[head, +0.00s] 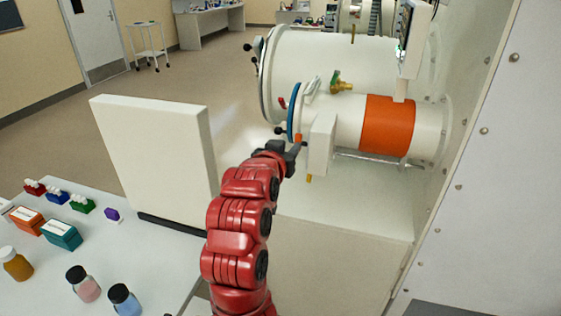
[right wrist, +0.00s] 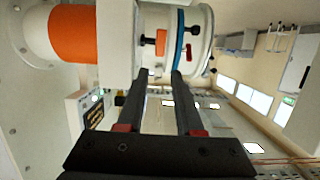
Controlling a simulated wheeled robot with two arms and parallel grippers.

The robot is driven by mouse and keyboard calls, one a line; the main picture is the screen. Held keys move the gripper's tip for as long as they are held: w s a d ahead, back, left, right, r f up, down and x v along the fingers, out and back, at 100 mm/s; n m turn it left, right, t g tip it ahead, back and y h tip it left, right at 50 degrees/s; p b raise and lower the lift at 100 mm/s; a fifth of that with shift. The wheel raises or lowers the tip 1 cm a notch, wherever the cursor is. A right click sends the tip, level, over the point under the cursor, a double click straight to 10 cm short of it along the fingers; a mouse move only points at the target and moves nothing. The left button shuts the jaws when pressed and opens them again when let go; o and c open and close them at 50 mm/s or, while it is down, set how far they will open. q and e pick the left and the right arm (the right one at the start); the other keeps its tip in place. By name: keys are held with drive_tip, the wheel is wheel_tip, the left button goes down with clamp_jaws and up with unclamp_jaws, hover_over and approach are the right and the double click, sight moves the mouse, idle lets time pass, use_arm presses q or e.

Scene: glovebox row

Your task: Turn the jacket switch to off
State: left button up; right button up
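A white box (head: 321,143) is mounted on the side of the white cylindrical chamber, near its blue ring. A small orange knob (head: 298,138) shows at the box's left side; I take it for the jacket switch. In the right wrist view the orange knob (right wrist: 160,43) has a dark lever beside it and lies just beyond my fingertips. My right gripper (head: 294,152) is close to the knob, partly hidden by my red arm. In the wrist view its fingers (right wrist: 161,74) are apart with nothing between them. My left gripper is not in view.
An orange band (head: 387,125) wraps the chamber, and a brass valve (head: 342,86) sits on top. A white upright panel (head: 158,150) stands left of my arm. A table (head: 165,262) with bottles and boxes is at lower left. A white wall closes the right side.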

drive_tip(key=v, duration=0.6)
drive_tip(key=shift+b, duration=0.45)
